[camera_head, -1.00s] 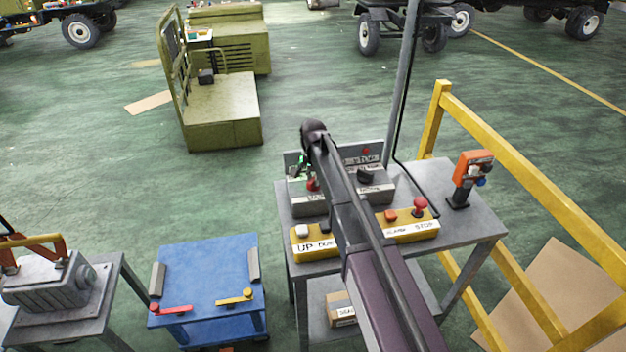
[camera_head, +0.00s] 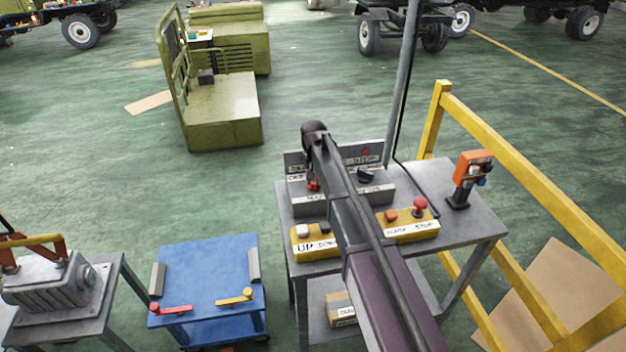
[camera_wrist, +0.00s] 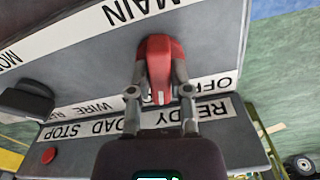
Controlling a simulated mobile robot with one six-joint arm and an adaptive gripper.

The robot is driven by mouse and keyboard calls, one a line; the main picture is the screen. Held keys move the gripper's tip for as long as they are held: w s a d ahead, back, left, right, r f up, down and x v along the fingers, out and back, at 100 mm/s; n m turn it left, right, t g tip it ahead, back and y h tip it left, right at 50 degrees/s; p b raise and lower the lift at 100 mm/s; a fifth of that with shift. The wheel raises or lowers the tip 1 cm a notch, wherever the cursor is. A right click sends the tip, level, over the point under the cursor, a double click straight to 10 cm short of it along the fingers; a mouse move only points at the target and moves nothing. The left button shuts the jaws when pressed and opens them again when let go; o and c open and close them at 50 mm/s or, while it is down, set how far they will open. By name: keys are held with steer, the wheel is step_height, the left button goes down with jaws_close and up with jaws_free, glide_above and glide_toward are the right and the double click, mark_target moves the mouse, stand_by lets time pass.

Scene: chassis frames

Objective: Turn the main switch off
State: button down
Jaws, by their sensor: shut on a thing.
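The main switch is a red handle (camera_wrist: 160,58) on a grey panel under the word MAIN in the wrist view. An OFF label (camera_wrist: 208,86) lies just right of it. My gripper (camera_wrist: 161,76) is shut on the handle, a finger on each side. In the head view the red handle (camera_head: 313,185) shows beside my arm on the grey control box (camera_head: 308,205). My arm hides part of the box, and the fingers are not clear there.
A black knob (camera_wrist: 27,100) and a red button (camera_wrist: 48,155) sit nearby. A yellow button box (camera_head: 412,230) stands in front on the table (camera_head: 470,232). An orange device (camera_head: 472,172) is at right, by a yellow rail (camera_head: 530,180). A grey pole (camera_head: 402,80) rises behind.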

steer(key=n, duration=1.1)
steer(key=shift+n, duration=0.4)
steer(key=c, duration=0.6)
jaws_free()
steer(key=shift+o, duration=0.2)
steer(key=s+d+m, duration=0.1)
steer(key=s+d, duration=0.2)
steer(key=d, duration=0.1)
steer(key=s+d+m, duration=0.2)
steer(key=s+d, duration=0.2)
steer(key=s+d+m, duration=0.2)
steer(key=s+d, duration=0.2)
steer(key=shift+s+d, duration=0.25)
steer(key=shift+d, duration=0.05)
steer(key=s+d+m, duration=0.7)
steer(key=s+d, duration=0.3)
steer(key=s, duration=0.4)
steer(key=shift+s, duration=0.15)
